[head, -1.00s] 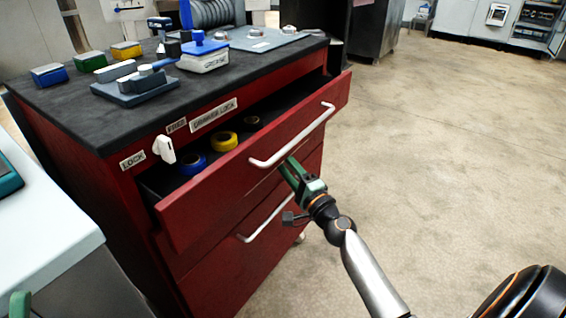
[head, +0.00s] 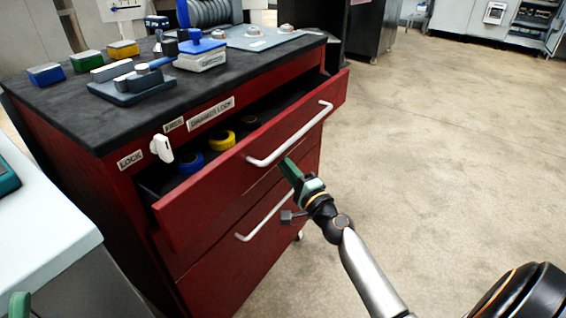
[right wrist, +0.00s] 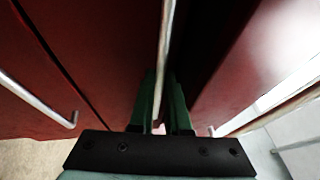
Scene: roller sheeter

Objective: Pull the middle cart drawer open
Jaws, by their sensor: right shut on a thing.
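The red cart (head: 85,190) stands at the left of the head view. Its top drawer (head: 205,205) is open, with blue, yellow and dark rolls inside and a pale handle (head: 290,137). The middle drawer is mostly hidden beneath it in the head view. My right gripper (head: 286,166) reaches under the top drawer's front. In the right wrist view its green fingers (right wrist: 160,105) are shut around the middle drawer's pale handle (right wrist: 166,45). The lower drawer's handle (head: 265,216) is free. A green tip (head: 19,306), apparently my left gripper, shows at the lower left edge; its opening is unclear.
A white lock knob (head: 161,148) sits on the cart's front beside labels. Blocks and tools crowd the black top (head: 60,115). A pale table (head: 40,225) stands at the left. The floor (head: 430,150) to the right is clear.

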